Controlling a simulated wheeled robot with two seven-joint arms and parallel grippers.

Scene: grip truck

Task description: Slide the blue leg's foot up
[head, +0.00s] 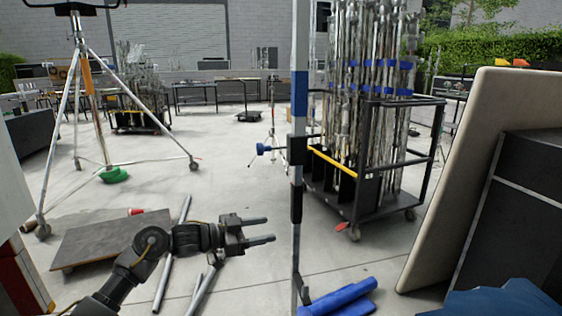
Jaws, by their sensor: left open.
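An upright pole (299,95) with a blue band, the likely blue leg, stands in the middle of the head view. Below the clamp a thinner lower part (296,205) with a black sleeve runs down toward the floor. My right gripper is not in view.
A black cart (385,205) with many metal poles stands behind, to the right. A tan padded board (472,165) leans at the right. A tripod (82,110) stands at the left. A grey board (105,240) and loose tubes (172,265) lie on the floor.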

